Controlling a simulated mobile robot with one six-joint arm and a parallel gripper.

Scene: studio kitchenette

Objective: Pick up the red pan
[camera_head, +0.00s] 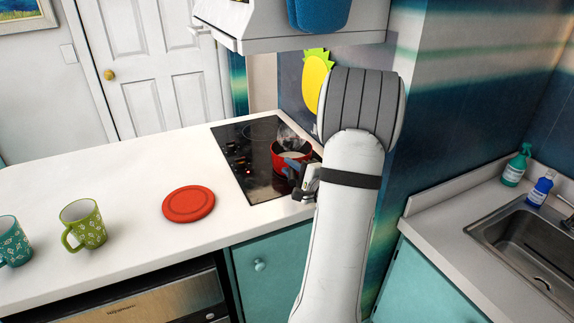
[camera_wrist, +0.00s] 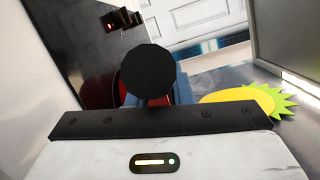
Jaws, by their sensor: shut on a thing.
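The red pan (camera_head: 278,162) sits on the black cooktop (camera_head: 240,177), with pale contents and steam rising from it. My gripper (camera_head: 293,166) is at its near right side and hides part of it, including where the handle meets the jaws. The gripper is shut on the pan. In the wrist view, a black rounded piece, seemingly the end of the pan's handle (camera_wrist: 148,70), stands in front of the blue fingers. A dark red part of the pan (camera_wrist: 119,92) shows behind it. I cannot tell whether the pan touches the cooktop.
A flat red disc (camera_head: 188,204) lies on the white counter (camera_head: 120,180). A green mug (camera_head: 88,226) and a teal mug (camera_head: 12,243) stand to its left. A hood (camera_head: 300,38) hangs above the cooktop. A yellow pineapple decoration (camera_head: 315,80) is behind my arm. A sink (camera_head: 525,240) is right.

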